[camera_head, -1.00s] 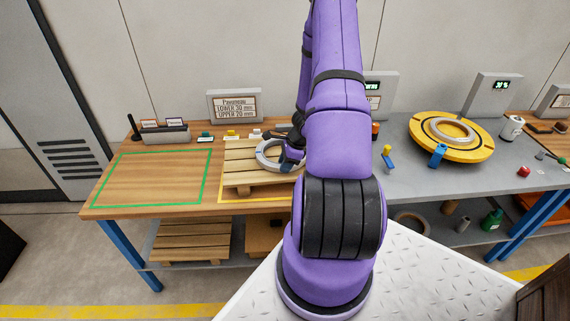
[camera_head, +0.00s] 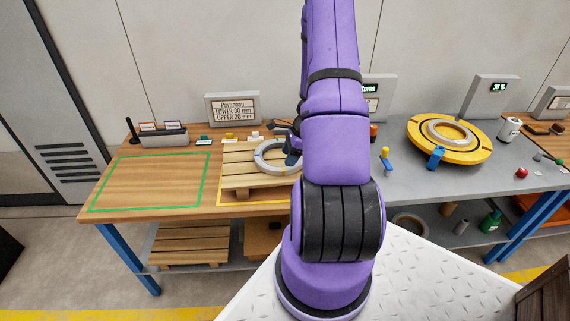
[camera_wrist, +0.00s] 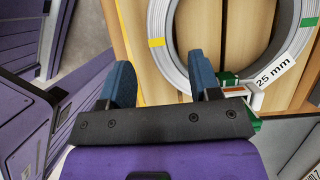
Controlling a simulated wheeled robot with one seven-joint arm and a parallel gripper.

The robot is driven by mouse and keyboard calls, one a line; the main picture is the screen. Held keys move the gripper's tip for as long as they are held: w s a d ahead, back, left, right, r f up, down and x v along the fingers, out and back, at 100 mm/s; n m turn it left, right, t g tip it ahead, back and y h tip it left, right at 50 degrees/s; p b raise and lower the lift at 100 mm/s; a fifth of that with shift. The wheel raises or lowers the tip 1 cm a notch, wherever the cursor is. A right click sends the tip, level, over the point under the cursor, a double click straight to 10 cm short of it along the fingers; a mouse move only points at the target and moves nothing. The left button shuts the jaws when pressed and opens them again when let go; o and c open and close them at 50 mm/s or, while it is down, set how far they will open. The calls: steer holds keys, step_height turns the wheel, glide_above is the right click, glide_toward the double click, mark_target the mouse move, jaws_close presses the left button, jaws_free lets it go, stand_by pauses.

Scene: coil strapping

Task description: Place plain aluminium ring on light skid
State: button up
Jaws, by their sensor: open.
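A grey metal ring (camera_head: 262,162) lies flat on the light wooden skid (camera_head: 235,179) on the wooden bench. In the wrist view the ring (camera_wrist: 171,62) carries a "25 mm" label and a yellow mark, and the skid's slats (camera_wrist: 205,38) show beneath it. My gripper (camera_wrist: 160,85) is open, its two blue fingers apart with nothing between them, beside the ring's near left edge. In the head view my arm hides most of the gripper and the right part of the ring and skid. A second grey ring (camera_head: 433,133) lies on the yellow turntable.
A green outlined area (camera_head: 150,182) on the bench's left is empty. A sign (camera_head: 232,108) and several small items stand behind the skid. The yellow turntable (camera_head: 417,147) with blue clamps stands on the grey bench at right. A darker skid (camera_head: 190,245) is on the lower shelf.

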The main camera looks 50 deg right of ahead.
steer(key=v, duration=0.6)
steer(key=w+a+r+n, duration=0.3)
steer(key=a+r+n, duration=0.4)
steer(key=a+r, duration=0.4)
steer(key=w+a+r+n, duration=0.3)
steer(key=a+r+n, duration=0.5)
steer(key=r, duration=0.5)
steer(key=s+a+r+n+t+h, duration=0.1)
steer(key=s+a+r+n+h, duration=0.2)
steer(key=s+a+r+n, duration=0.9)
steer(key=shift+s+a+r+t, duration=0.3)
steer(key=shift+s+a+t, duration=0.1)
steer(key=shift+s+a, duration=1.65)
steer(key=shift+w+a, duration=0.15)
steer(key=shift+w, duration=0.05)
